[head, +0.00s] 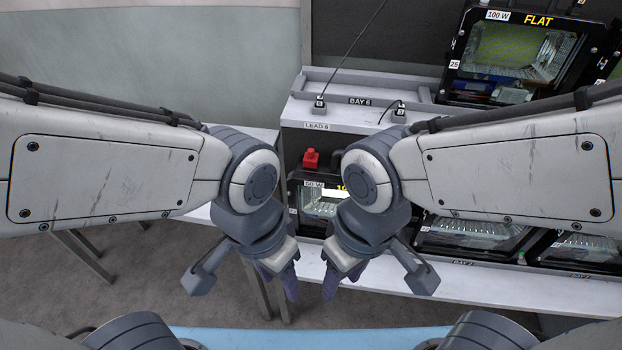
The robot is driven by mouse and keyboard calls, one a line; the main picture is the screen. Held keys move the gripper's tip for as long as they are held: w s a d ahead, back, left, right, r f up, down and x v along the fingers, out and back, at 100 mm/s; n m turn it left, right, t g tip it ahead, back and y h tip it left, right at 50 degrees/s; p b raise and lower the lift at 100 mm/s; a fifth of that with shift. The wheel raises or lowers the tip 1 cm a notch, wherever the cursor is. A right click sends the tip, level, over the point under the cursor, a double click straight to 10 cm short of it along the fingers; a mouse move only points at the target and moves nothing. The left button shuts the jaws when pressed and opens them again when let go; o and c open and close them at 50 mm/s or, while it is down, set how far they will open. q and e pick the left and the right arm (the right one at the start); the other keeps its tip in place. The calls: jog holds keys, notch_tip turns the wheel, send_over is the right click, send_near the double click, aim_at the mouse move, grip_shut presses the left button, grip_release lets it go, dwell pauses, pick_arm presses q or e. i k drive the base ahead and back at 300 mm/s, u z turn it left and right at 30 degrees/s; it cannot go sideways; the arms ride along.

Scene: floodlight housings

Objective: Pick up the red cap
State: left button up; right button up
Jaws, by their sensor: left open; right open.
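The red cap (311,157) is a small red block-like piece. It sits at the top left corner of a black floodlight housing marked 50 W (318,206), on the shelf under the LEAD 6 label. My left gripper (279,281) is open and empty, in front of and below the cap in the picture. My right gripper (343,279) is open and empty just to its right, in front of the housing. My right arm's wrist hides the right part of that housing. Neither gripper touches the cap.
A floodlight marked FLAT (522,55) stands on the upper shelf at the right. More housings (470,237) stand on the lower shelf (480,284). Leads with plugs (319,103) rest on the ledge marked BAY 6 (360,117). Grey floor (130,270) is open at the left.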

aim_at(310, 158)
jog(key=z, duration=0.5)
jog(key=i, duration=1)
jog(key=u, duration=0.75)
